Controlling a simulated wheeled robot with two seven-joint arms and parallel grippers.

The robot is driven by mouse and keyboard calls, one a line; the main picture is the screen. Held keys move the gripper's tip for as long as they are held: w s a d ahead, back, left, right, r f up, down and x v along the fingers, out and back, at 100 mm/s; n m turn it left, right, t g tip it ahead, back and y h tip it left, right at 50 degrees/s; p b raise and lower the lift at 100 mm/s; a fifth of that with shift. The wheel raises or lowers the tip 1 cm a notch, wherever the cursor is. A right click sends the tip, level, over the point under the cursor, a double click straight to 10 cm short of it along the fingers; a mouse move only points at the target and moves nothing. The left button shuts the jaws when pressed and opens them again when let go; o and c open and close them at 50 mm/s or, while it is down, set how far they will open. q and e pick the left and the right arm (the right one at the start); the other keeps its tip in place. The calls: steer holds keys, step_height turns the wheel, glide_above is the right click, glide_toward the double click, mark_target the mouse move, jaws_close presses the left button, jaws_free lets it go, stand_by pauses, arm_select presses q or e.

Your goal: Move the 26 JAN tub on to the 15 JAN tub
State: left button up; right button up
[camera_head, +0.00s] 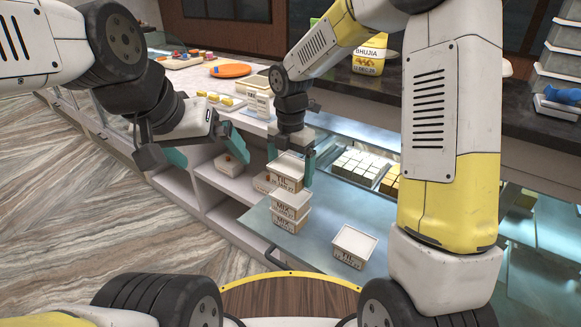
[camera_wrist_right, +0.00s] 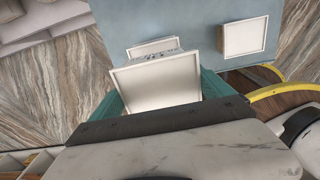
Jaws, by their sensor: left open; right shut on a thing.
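My right gripper (camera_head: 291,162) is shut on a lidded tub labelled TIL (camera_head: 289,180); its date is too small to read surely. The held tub is directly over a stack of two MIX tubs (camera_head: 290,212); I cannot tell whether it touches the upper one. In the right wrist view the held tub's pale lid (camera_wrist_right: 160,82) looks tilted, and another lid (camera_wrist_right: 152,46) shows partly behind it. A separate TIL tub (camera_head: 354,246) stands on the steel counter to the right. No 26 JAN or 15 JAN label is clearly legible. My left gripper (camera_head: 206,152) is open and empty.
Tubs (camera_head: 232,170) sit on the pale shelves below the counter at left. Trays of sweets (camera_head: 357,166) lie behind the counter. Bare steel counter (camera_head: 318,232) lies between the stack and the separate tub.

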steer(key=shift+w, duration=0.35)
steer(key=shift+w+f, duration=0.1)
steer(key=shift+f, duration=1.7)
steer(key=shift+f, duration=0.1)
steer(key=shift+f, duration=0.35)
steer(key=shift+f, duration=0.15)
steer(key=o, duration=1.2)
steer(key=shift+o, duration=0.2)
